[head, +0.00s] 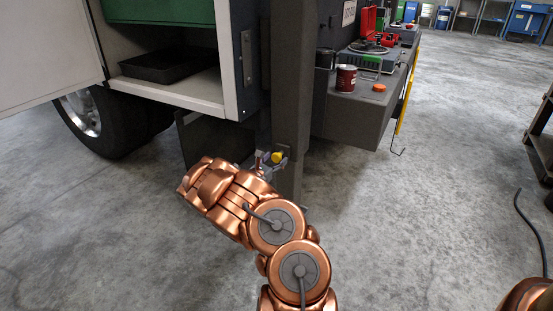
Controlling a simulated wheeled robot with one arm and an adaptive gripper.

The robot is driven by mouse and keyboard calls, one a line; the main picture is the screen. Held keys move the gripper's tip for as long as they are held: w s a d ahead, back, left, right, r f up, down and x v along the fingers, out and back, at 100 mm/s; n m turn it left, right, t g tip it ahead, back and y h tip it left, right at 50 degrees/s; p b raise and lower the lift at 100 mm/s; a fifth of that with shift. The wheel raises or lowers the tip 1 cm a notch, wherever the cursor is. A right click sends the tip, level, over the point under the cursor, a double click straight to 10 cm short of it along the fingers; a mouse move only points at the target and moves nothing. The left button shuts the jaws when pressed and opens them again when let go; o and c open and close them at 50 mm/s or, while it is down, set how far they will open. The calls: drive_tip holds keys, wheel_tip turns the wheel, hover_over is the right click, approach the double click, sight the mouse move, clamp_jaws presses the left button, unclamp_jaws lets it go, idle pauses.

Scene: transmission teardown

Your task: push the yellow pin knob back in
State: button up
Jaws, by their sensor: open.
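The yellow pin knob (277,157) shows on the lower part of the dark upright post (293,90), near the middle of the picture. My copper-coloured arm reaches up from the bottom of the picture toward it. My gripper (266,162) is small in view and partly hidden behind my own arm. It is open, with its finger parts close around or beside the knob. I cannot tell whether they touch it. How far the knob stands out from the post is too small to tell.
A van with an open compartment holding a black tray (165,67) stands at the left, its wheel (84,112) below. A grey bench (360,113) right of the post carries a dark red can (346,78) and an orange lid (379,88). The concrete floor at the right is mostly clear.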

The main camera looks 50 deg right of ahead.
drive_tip(key=s+a, duration=0.1)
drive_tip(key=a, duration=0.9)
drive_tip(key=shift+a, duration=0.15)
drive_tip(key=shift+s, duration=0.1)
